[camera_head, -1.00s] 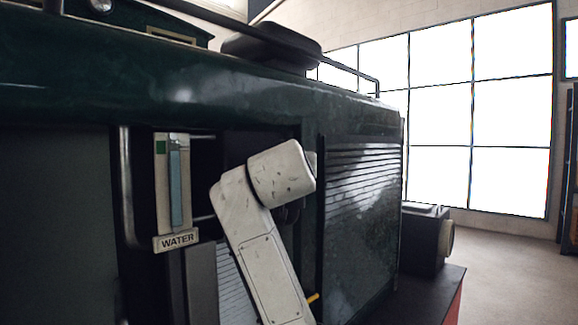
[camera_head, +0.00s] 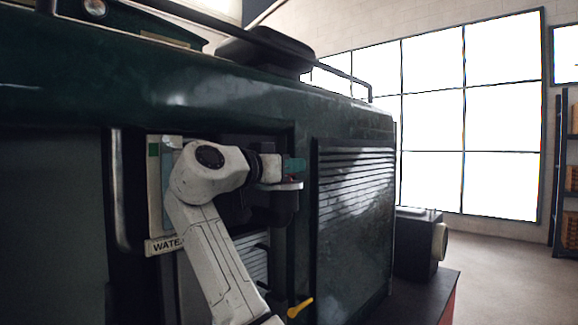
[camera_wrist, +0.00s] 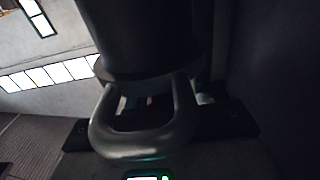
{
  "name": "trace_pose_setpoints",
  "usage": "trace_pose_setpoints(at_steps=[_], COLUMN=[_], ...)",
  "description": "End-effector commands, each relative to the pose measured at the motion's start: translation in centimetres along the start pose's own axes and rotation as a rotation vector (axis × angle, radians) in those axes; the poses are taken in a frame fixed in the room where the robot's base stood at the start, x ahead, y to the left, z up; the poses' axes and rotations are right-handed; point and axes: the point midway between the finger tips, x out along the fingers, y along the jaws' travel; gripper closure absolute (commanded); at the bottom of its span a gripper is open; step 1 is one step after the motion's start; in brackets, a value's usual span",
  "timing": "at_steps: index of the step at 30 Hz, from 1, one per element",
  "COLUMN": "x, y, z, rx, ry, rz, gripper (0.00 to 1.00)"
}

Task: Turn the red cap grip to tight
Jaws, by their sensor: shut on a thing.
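I cannot make out the red cap grip in either view; no red grip shows. In the head view my gripper (camera_head: 285,207) hangs dark and downward at the end of my white arm, in front of the opening in the dark green body (camera_head: 200,90). Its fingers cannot be told apart there. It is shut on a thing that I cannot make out. In the wrist view a dark cylinder (camera_wrist: 145,40) fills the top, with a thick grey metal loop (camera_wrist: 145,150) below it. A dark bar (camera_wrist: 240,125) runs behind the loop. The picture is very dim.
A WATER label (camera_head: 164,246) sits below a gauge, partly covered by my arm. A yellow lever (camera_head: 300,307) sticks out low, close to my arm. A louvred panel (camera_head: 352,190) is right of the opening. A dark box (camera_head: 418,240) stands farther right, with open floor beyond.

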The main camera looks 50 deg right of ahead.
Motion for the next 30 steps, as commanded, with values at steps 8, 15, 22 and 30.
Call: trace_pose_setpoints(at_steps=[8,15,22,30], x=[-0.06,-0.05,-0.02,-0.14], y=[-0.02,-0.02,0.0,0.01], z=[-0.03,-0.04,-0.04,0.01], rx=[0.0,0.0,0.0,0.001], ry=[0.001,0.001,0.001,0.0], rz=[0.019,0.019,0.019,0.019], gripper=[1.0,1.0,0.61,0.61])
